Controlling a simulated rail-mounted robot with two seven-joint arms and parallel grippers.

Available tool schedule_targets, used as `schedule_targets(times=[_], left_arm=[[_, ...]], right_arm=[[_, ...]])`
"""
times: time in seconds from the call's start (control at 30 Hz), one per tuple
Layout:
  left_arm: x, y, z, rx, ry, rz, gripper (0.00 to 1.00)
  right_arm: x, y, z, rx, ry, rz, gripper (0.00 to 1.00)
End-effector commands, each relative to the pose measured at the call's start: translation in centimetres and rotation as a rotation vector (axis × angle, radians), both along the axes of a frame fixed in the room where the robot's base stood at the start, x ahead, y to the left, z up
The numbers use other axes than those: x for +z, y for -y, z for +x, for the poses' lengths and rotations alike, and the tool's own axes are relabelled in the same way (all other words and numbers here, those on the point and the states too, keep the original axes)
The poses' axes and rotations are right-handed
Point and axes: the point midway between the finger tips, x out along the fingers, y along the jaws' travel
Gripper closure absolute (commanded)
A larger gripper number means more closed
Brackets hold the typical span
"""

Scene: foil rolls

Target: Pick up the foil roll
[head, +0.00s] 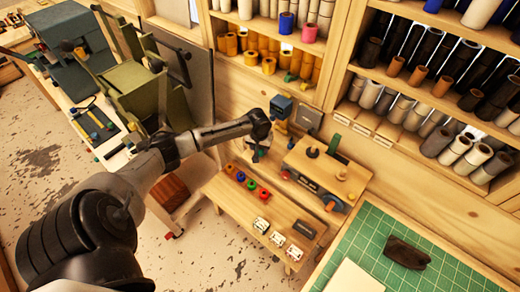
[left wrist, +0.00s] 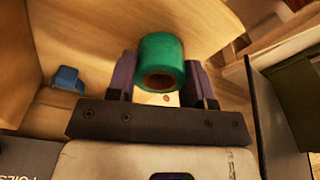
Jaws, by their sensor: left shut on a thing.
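A green foil roll (left wrist: 162,50) with a brown core sits between the two dark fingers of my left gripper (left wrist: 160,72) in the left wrist view. The fingers are shut on its sides and its open core end faces the camera. In the head view my left gripper (head: 257,152) is small and points down beside the back wall, behind the low wooden bench. My right gripper is not in view.
Several small coloured rolls (head: 251,185) stand on the low wooden bench (head: 225,193), with white items near its front. A wooden stand (head: 330,172) is to the right. A green cutting mat (head: 365,243) lies front right. Shelves of rolls (head: 460,75) line the back wall.

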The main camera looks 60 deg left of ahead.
Motion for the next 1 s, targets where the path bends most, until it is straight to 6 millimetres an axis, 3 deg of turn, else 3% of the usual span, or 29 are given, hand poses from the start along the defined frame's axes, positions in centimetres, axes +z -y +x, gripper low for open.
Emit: schedule_targets(times=[0.17,0.47,0.73,1.0], left_arm=[[0.0,0.0,0.0,0.0,0.0,0.0,0.81],[0.5,0.0,0.0,0.0,0.002,0.001,0.81],[4.1,-0.1,0.1,0.0,0.004,0.001,0.81],[7.4,5.2,2.7,-0.003,0.006,-0.004,0.81]], right_arm=[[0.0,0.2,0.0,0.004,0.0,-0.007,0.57],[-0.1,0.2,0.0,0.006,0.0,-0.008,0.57],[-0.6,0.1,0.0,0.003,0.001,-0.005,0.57],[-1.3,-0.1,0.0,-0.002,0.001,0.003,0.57]])
